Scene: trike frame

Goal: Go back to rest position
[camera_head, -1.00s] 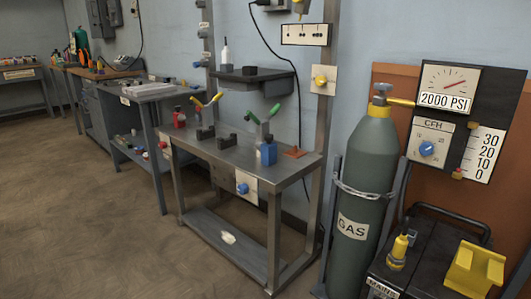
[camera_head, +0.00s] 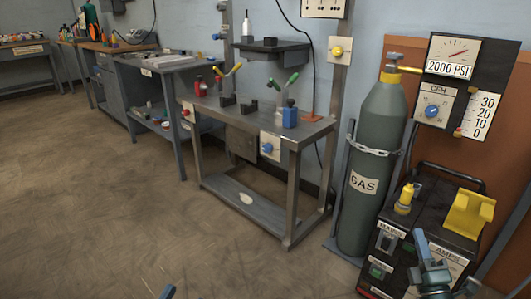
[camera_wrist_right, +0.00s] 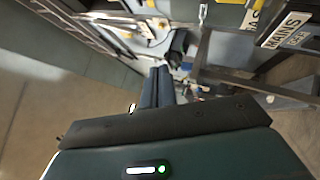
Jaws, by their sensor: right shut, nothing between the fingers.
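My right gripper (camera_head: 420,241) shows at the lower right of the head view, in front of the dark welder box. Its blue-grey fingers point up and are together. In the right wrist view the two fingers (camera_wrist_right: 156,86) lie side by side with nothing between them. At the bottom edge of the head view, left of centre, a small blue-grey tip (camera_head: 168,291) shows, which looks like part of my left gripper. The rest of it is out of frame, so its jaws cannot be judged.
A metal workbench (camera_head: 305,128) with small fixtures stands in the middle. A grey-green gas cylinder (camera_head: 373,150) stands right of it, beside the welder box (camera_head: 440,225) with a yellow holder (camera_head: 468,214). The brown floor (camera_head: 100,200) at left is clear.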

